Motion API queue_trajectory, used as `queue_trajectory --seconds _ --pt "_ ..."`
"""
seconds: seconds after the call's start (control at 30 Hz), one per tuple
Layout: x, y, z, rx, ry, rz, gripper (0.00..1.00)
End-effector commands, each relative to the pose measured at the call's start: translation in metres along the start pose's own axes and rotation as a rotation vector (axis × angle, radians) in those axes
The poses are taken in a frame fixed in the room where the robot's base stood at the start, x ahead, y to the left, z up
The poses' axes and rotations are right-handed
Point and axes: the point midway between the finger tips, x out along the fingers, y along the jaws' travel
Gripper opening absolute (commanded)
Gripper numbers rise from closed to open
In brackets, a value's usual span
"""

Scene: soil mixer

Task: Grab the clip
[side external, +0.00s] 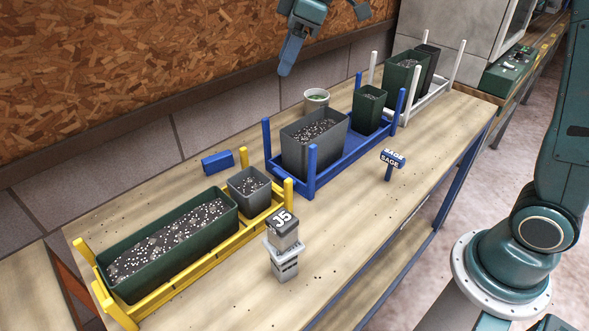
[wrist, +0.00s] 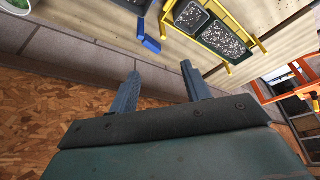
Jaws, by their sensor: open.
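A small blue block-like piece (side external: 217,161), which may be the clip, lies on the wooden bench behind the yellow rack. It also shows in the wrist view as a blue bar (wrist: 147,36), above and beyond my fingertips. Its exact shape is too small to tell. My gripper (side external: 287,68) is high at the top of the side view, in front of the chipboard wall and well apart from the blue piece. In the wrist view my gripper (wrist: 159,72) has its two fingers spread wide, with nothing between them.
A yellow rack (side external: 222,258) and a blue rack (side external: 331,172) hold planters of soil. A white rack (side external: 424,103) stands at the back. A J5 block (side external: 284,245), a SAGE sign (side external: 391,160) and a white pot (side external: 316,101) stand on the bench. The front bench is mostly clear.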

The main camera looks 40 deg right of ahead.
Motion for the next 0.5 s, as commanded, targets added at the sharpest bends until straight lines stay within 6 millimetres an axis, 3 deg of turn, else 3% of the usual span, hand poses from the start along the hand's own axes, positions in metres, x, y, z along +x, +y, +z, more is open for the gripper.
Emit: queue_trajectory --seconds 0.2,0.5 --pt "0.040 0.025 -0.029 -0.132 -0.006 -0.061 0.48" --pt "0.103 0.053 -0.055 -0.313 -0.006 -0.142 0.48"
